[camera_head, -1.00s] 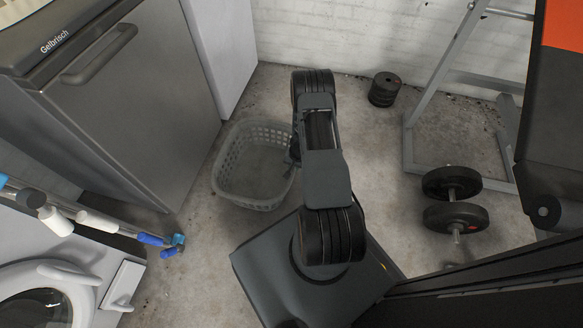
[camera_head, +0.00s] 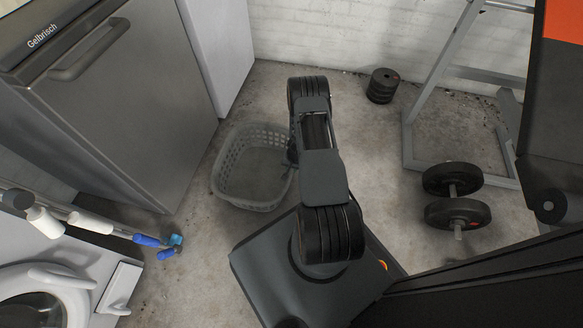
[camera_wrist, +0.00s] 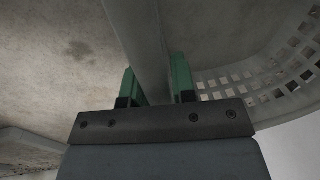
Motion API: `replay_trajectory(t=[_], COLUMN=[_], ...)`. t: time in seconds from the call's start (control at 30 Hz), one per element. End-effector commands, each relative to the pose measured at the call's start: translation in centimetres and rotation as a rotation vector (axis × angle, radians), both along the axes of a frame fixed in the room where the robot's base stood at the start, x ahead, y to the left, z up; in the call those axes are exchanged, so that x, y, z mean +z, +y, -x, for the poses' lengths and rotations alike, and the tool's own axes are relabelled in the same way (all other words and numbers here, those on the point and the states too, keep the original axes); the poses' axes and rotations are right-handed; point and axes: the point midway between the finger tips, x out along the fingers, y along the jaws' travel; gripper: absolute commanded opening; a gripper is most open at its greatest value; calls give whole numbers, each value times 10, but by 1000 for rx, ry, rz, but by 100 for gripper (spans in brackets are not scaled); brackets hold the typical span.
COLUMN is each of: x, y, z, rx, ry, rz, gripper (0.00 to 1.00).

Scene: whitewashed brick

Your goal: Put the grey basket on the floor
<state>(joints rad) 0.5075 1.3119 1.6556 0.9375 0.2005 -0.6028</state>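The grey basket (camera_head: 226,181) is a light plastic laundry basket with holes in its walls, upright and looking empty. It is left of my arm in the head view, over the floor between the dark cabinet and my base. In the wrist view, its rim (camera_wrist: 143,38) runs between the two green fingers of my gripper (camera_wrist: 157,84), which is shut on it. The perforated wall (camera_wrist: 262,80) shows at the right. My gripper is mostly hidden behind my arm in the head view. I cannot tell whether the basket's bottom touches the concrete floor (camera_head: 190,265).
A dark cabinet (camera_head: 130,110) and a white appliance (camera_head: 222,50) stand at the left. Blue-and-white-handled tools (camera_head: 90,222) lie by the washing machine (camera_head: 60,290). A weight stack (camera_head: 382,86), dumbbell (camera_head: 455,212) and metal frame (camera_head: 409,140) are to the right. Bare floor lies around the basket.

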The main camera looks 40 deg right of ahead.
Motion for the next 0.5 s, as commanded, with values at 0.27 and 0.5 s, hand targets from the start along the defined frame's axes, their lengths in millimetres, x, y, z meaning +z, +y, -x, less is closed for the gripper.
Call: replay_trajectory(t=[0.27,0.5], x=[1,5], y=[0,0], z=[0,0], rx=[0,0], ry=[0,0], rz=[0,0], gripper=[44,44])
